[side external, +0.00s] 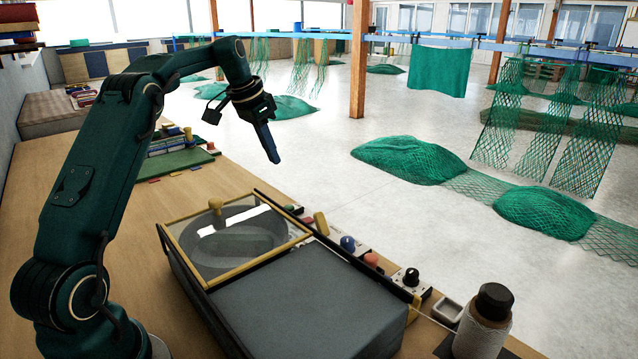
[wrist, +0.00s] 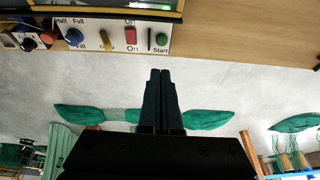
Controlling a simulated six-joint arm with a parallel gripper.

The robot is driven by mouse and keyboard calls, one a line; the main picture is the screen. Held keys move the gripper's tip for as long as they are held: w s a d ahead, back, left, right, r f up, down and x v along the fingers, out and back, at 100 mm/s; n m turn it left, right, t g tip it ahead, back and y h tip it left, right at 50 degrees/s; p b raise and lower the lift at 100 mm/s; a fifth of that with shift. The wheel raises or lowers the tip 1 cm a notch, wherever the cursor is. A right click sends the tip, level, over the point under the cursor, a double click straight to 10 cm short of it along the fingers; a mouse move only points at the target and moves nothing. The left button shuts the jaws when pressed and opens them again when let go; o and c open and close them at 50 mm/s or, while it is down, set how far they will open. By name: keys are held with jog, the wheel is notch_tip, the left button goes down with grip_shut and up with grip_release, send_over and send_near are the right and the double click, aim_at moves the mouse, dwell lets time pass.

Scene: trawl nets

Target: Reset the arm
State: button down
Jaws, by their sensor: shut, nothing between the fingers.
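My gripper (side external: 273,157) hangs in the air at the end of my dark green arm in the side external view, beyond the far edge of the workbench and above the pale floor. Its fingers point down and a little right. In the wrist view the two dark fingers of my gripper (wrist: 160,75) lie together at the centre with nothing between them. My gripper touches nothing.
A machine with a yellow-framed clear lid (side external: 170,228) stands on the wooden bench (side external: 130,225). Its control panel (wrist: 115,35) carries a blue knob (side external: 347,243) and several other controls. A twine spool (side external: 480,335) stands front right. Green nets (side external: 410,160) lie on the floor.

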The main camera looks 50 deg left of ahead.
jog(key=s+d+r+m+t, duration=0.1)
jog(key=s+d+r, duration=0.35)
jog(key=d, duration=0.45)
jog(key=s+d+r+m+t, duration=0.1)
jog(key=s+d+r+m, duration=0.15)
jog(key=d+r, duration=0.45)
jog(key=s+d+f+n, duration=0.1)
jog(key=s+d+f, duration=0.1)
jog(key=s+f, duration=0.2)
jog(key=s+d+f+n, duration=0.1)
jog(key=s+d+f, duration=0.2)
jog(key=s, duration=0.3)
jog(key=s+d+f+n, duration=0.1)
jog(key=s+d+f, duration=0.1)
jog(key=s+f, duration=0.3)
jog(key=shift+s+d+f, duration=0.15)
jog(key=shift+s+f, duration=0.1)
jog(key=shift+s, duration=0.1)
jog(key=shift+f+n, duration=0.2)
jog(key=shift+n, duration=0.05)
jog(key=shift+w+r, duration=0.1)
dwell(3.7)
